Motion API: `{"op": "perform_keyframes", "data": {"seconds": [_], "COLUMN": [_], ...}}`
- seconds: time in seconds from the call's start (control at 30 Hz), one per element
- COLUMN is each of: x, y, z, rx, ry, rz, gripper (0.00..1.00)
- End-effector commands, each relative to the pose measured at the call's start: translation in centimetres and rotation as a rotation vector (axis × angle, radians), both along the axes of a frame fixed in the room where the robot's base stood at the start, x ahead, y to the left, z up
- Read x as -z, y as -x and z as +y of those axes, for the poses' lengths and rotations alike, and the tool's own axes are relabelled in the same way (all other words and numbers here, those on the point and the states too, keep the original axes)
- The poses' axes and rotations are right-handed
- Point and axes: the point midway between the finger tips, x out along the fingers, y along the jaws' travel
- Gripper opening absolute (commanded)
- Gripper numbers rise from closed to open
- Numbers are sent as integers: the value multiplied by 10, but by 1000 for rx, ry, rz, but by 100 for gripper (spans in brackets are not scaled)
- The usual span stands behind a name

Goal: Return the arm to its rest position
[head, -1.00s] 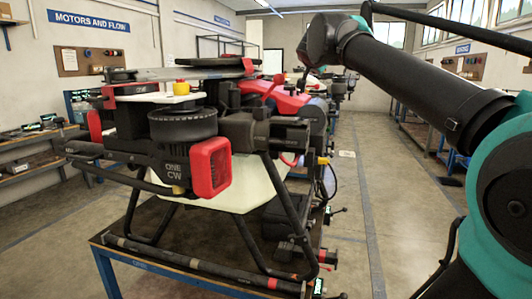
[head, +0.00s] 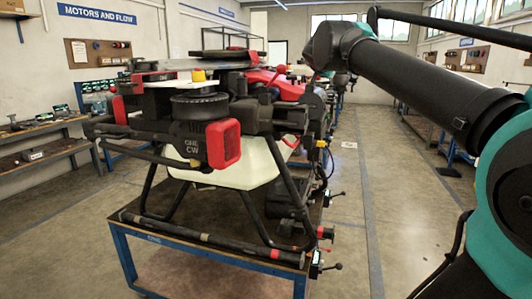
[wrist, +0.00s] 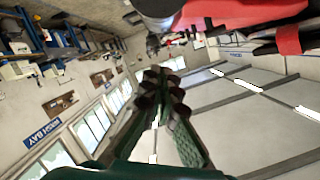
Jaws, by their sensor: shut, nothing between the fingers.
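My arm reaches in from the right of the head view, its black forearm running up and left to a bent wrist beyond the drone's right side. My gripper shows in the wrist view (wrist: 160,82), with its dark fingers together and nothing between them. In the head view I cannot make out the fingers. The spray drone (head: 235,172), with a white tank, black legs and red motor parts, stands on a blue-framed bench (head: 207,249) left of my arm. A red part (wrist: 290,38), apparently of the drone, shows at the wrist view's upper right, apart from the fingers.
A shelf bench (head: 42,147) with small items stands along the left wall. Pegboards (head: 98,52) hang on the walls. Valves and levers (head: 320,252) stick out from the bench's right end.

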Motion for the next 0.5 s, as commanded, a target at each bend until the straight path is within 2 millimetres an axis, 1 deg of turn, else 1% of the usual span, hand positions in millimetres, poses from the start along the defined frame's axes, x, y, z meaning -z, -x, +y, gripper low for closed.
{"op": "perform_keyframes", "data": {"seconds": [0.17, 0.27, 0.37, 0.47, 0.5], "x": [39, 66, 98, 139, 159], "y": [2, 4, 9, 18, 23], "z": [-11, -19, -26, -35, -39], "rx": [22, 35, 44, 49, 49], "ry": [36, 62, 90, 123, 138], "rz": [57, 101, 154, 223, 257], "gripper": [0, 0, 0, 0, 0]}}
